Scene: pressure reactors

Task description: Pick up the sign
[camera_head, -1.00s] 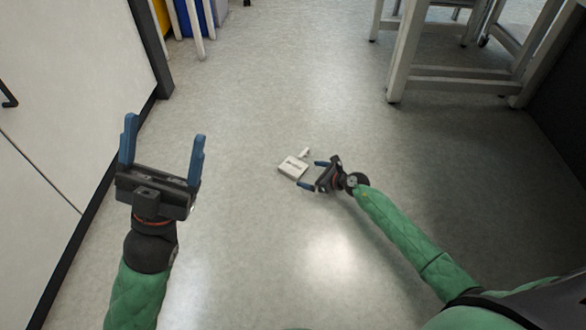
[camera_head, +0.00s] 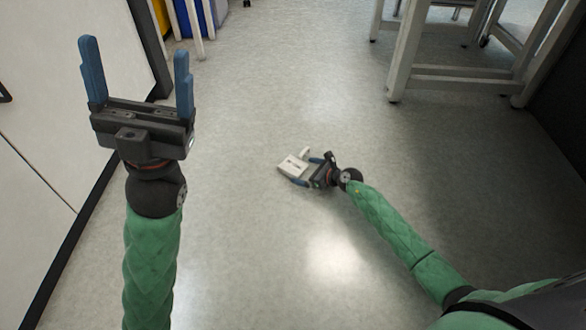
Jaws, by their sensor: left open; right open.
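The sign (camera_head: 291,165) is a small, flat, white piece with dark print and a short pale tab at its upper right. It lies on the floor in the middle of the head view. My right gripper (camera_head: 305,171) is low near the floor, open, with its blue fingertips at the sign's right side and lower right edge. I cannot tell whether the fingers touch it. My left gripper (camera_head: 136,75) is open and empty, raised high at the left, well away from the sign.
A white cabinet (camera_head: 50,130) with a dark base edge runs along the left. A pale table frame (camera_head: 460,75) stands at the upper right. Yellow and blue bins (camera_head: 188,18) stand at the upper left. The grey floor (camera_head: 270,90) around the sign is clear.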

